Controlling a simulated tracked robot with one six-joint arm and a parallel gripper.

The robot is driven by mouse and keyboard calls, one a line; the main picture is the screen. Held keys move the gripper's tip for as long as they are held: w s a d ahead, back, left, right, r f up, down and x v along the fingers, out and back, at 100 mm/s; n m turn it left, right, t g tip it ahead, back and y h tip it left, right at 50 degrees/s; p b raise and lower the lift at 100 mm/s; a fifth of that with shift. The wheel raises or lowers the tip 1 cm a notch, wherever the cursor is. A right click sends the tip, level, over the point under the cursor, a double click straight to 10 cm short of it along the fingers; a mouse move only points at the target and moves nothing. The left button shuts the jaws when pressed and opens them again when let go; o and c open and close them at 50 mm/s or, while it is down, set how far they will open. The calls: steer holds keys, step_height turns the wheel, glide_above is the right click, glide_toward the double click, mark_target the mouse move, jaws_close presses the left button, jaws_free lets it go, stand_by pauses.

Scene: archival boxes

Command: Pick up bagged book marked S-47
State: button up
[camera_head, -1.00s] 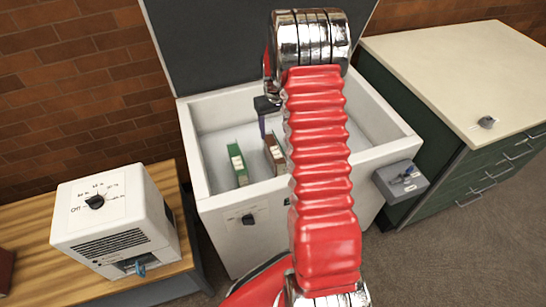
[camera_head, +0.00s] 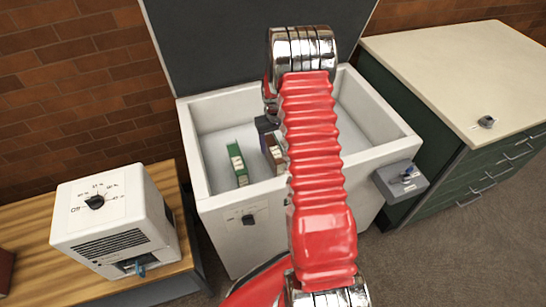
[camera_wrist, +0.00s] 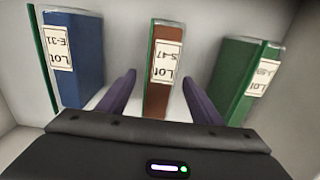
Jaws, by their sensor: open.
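The bagged book marked S-47 (camera_wrist: 162,72) stands upright in the wrist view, brown with a green edge and a white label. In the head view its brown top (camera_head: 273,150) shows beside my arm, partly hidden. My gripper (camera_wrist: 160,80) is open, with its two dark purple fingers on either side of the brown book, seemingly apart from it. In the head view my gripper (camera_head: 268,126) is mostly hidden behind the red arm, low inside the white chest.
A blue book marked E-31 (camera_wrist: 75,60) stands left and a green book (camera_wrist: 246,80) right in the wrist view. The white chest (camera_head: 222,192) has raised walls around them and an open dark lid (camera_head: 230,45). A white control box (camera_head: 115,215) stands on the wooden bench.

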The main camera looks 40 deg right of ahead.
steer(key=shift+f, duration=0.1)
steer(key=shift+f, duration=2.55)
jaws_close()
